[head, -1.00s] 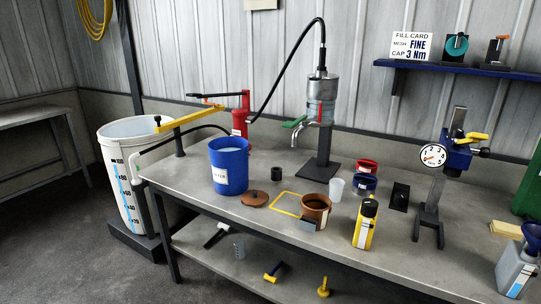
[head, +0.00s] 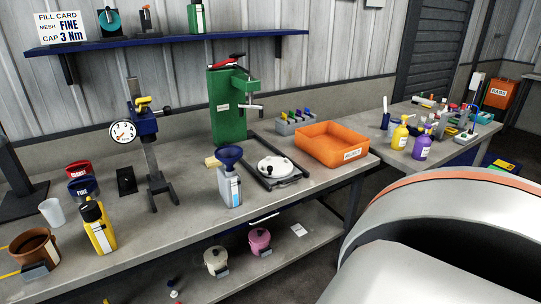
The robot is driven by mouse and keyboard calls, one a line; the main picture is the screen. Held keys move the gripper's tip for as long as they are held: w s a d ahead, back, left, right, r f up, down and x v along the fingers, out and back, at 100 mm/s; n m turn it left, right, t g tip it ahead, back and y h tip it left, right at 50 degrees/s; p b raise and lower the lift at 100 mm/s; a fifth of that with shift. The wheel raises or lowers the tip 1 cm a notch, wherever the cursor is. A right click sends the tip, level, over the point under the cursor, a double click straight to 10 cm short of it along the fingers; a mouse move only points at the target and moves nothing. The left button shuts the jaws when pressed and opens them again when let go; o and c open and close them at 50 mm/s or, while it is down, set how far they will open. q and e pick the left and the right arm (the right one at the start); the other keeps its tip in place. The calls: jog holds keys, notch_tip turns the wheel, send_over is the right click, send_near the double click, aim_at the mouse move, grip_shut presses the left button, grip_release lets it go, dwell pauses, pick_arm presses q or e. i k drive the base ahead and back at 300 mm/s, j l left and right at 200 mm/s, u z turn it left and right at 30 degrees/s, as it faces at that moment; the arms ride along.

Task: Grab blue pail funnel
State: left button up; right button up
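A dark blue funnel (head: 229,155) sits in the top of a grey jug (head: 230,187) with a blue-and-white label, on the workbench near its middle. The funnel is upright with its wide mouth up; its spout is hidden in the jug. The blue pail seen earlier at the left of the bench is out of view now. Neither of my grippers is in view. A large white rounded part of my own body fills the lower right of the head view.
A green press (head: 228,105) stands behind, a dial-gauge stand (head: 150,150) to the left. A yellow bottle (head: 99,230) stands at the front left.

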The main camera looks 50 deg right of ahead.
aim_at(229, 154)
jog(key=z, duration=1.3)
